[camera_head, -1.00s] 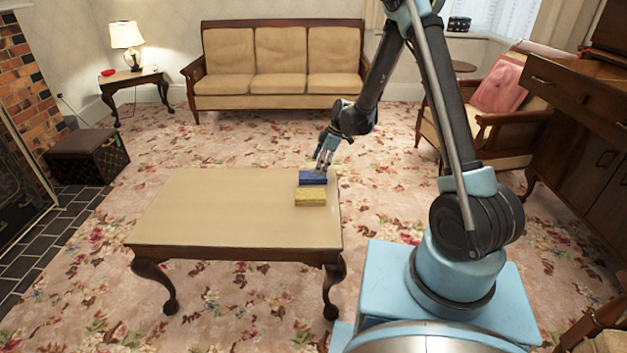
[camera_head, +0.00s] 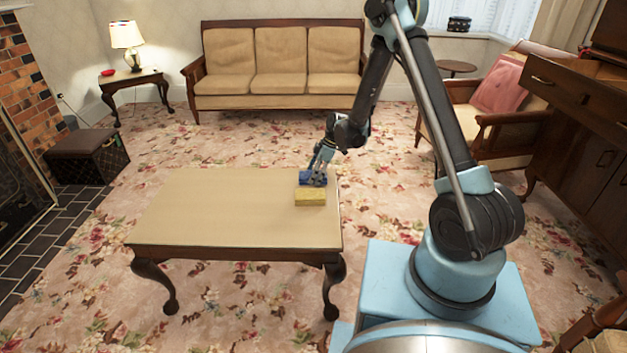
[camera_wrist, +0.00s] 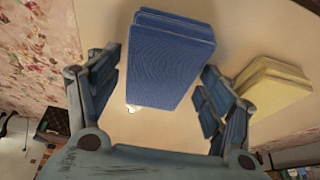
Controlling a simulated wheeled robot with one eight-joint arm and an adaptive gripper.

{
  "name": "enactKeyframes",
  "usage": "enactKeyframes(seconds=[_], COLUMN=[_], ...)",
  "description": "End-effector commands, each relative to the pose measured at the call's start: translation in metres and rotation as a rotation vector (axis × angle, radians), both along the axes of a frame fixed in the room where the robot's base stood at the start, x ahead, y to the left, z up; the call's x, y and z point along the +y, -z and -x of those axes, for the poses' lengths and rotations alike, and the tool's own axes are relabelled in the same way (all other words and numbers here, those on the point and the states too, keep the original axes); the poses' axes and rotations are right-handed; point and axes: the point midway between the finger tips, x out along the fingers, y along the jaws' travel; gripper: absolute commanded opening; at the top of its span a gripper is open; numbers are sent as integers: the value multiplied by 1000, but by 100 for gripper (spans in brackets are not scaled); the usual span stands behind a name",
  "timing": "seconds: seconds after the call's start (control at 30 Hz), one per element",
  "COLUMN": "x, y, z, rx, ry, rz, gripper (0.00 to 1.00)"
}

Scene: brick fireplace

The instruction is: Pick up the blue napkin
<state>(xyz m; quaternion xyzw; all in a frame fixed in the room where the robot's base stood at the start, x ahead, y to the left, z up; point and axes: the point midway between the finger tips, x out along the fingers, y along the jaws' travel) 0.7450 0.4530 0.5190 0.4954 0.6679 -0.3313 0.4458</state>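The blue napkin (camera_head: 306,178) lies on the table's right end, a folded block partly hidden by my gripper in the head view. In the wrist view the blue napkin (camera_wrist: 170,62) shows its ribbed face between my fingers. My gripper (camera_head: 317,178) is low at the napkin. In the wrist view my gripper (camera_wrist: 160,105) is open, one finger on each side of the napkin, with a gap visible at the right finger. Contact at the left finger is hard to tell.
A yellow folded block (camera_head: 311,197) lies just in front of the napkin; it also shows beside my right finger in the wrist view (camera_wrist: 270,85). The wooden table (camera_head: 215,210) is otherwise bare. A sofa (camera_head: 280,65) and an armchair (camera_head: 490,115) stand behind.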

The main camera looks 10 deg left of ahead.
Motion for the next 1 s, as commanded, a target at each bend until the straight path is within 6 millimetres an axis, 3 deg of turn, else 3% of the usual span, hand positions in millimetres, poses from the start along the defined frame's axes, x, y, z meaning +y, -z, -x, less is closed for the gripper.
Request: enactKeyframes(seconds=[0.03, 0.13, 0.57, 1.0], x=[0, 0, 0, 0], y=[0, 0, -6, -69], z=[0, 0, 0, 0], rx=[0, 0, 0, 0], ry=[0, 0, 0, 0], rz=[0, 0, 0, 0], gripper=[53, 33, 33, 33])
